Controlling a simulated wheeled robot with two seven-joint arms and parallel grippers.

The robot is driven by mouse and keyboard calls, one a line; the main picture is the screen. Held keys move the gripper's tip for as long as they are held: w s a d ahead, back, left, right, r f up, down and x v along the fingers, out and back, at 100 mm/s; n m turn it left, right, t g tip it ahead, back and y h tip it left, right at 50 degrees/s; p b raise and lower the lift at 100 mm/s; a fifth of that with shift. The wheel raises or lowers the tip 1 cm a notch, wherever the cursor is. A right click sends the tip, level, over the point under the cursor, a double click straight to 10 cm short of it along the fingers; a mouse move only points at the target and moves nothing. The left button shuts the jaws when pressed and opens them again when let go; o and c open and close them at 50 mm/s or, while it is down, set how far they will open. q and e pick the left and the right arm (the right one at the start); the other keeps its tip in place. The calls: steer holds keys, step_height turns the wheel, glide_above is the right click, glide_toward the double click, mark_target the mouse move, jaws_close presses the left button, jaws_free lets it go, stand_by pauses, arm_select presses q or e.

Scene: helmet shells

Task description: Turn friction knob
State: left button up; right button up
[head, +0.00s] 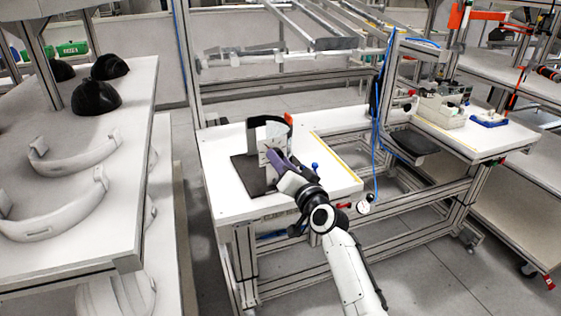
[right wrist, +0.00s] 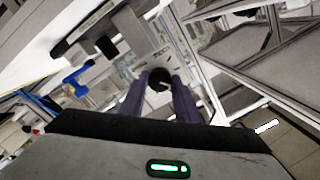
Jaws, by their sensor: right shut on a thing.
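My right gripper (head: 273,157) reaches over the white workbench from the lower right. Its purple fingers also show in the right wrist view (right wrist: 159,88), closed around a round black knob (right wrist: 159,78) on a pale plate with small holes. In the head view the fingers hide the knob. They meet the front of an upright fixture (head: 265,136) with a dark curved top and pale metal parts, standing on a dark mat (head: 246,178). My left gripper is not in view.
A small blue knob-like part (head: 315,166) stands on the bench (head: 338,180) to the right of my gripper, with free white surface around it. At left, a shelf (head: 140,90) holds white curved bands (head: 70,215) and black helmet shells (head: 95,97). Blue hoses hang at the bench's right.

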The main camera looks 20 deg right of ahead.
steer(key=o, duration=1.1)
steer(key=shift+c, duration=0.2)
steer(key=shift+s, duration=0.1)
steer(key=s+d+p, duration=0.1)
steer(key=s+p, duration=0.3)
steer(key=s, duration=0.6)
steer(key=shift+s, duration=0.1)
